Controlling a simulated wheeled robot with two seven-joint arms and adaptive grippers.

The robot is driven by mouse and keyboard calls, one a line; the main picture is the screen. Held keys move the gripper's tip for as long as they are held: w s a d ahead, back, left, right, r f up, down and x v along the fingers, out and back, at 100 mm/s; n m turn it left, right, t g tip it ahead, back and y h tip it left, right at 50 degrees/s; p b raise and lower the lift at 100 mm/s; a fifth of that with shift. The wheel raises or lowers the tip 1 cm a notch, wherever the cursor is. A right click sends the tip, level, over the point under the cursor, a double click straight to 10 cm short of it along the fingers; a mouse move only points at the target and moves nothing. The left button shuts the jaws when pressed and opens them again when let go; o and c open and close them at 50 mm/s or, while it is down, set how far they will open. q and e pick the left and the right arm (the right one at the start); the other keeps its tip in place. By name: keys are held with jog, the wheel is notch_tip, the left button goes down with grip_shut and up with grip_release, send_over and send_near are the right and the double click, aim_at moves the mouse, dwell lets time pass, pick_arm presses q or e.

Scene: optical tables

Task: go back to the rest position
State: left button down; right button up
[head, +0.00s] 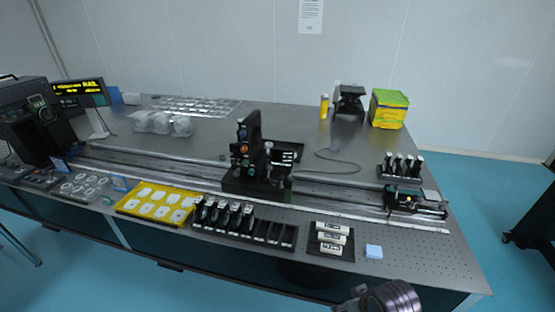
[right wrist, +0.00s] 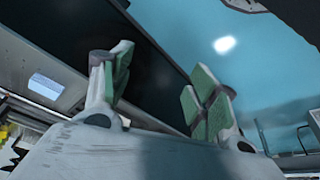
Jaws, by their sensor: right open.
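My right gripper (right wrist: 158,92) shows in the right wrist view with its two green-padded fingers wide apart and nothing between them. Behind the fingers are a dark panel and blue floor. In the head view, a rounded dark part of my own arm shows at the bottom edge, in front of the optical table (head: 440,250); the gripper fingers cannot be made out there. My left gripper is in neither view.
The table carries a long rail with a black optical mount (head: 250,165), a yellow tray (head: 128,205), a black holder rack (head: 285,236), white labelled blocks (head: 331,238) and a green-yellow box (head: 388,108). A monitor (head: 80,93) stands left. Blue floor (head: 490,200) is open at right.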

jog(key=s+d+f+m+g+h, duration=0.1)
jog(key=s+d+f, duration=0.1)
jog(key=f, duration=1.4)
jog(key=s+d+f+m, duration=0.1)
jog(key=s+f, duration=0.2)
jog(key=f, duration=1.4)
jog(key=s+d+f, duration=0.2)
jog(key=s+f, duration=0.8)
jog(key=s, duration=0.1)
jog(key=s+d+f+g, duration=0.1)
jog(key=s+d+f, duration=0.2)
jog(key=s+f, duration=0.7)
jog(key=shift+s+n, duration=0.3)
jog(key=shift+s, duration=0.1)
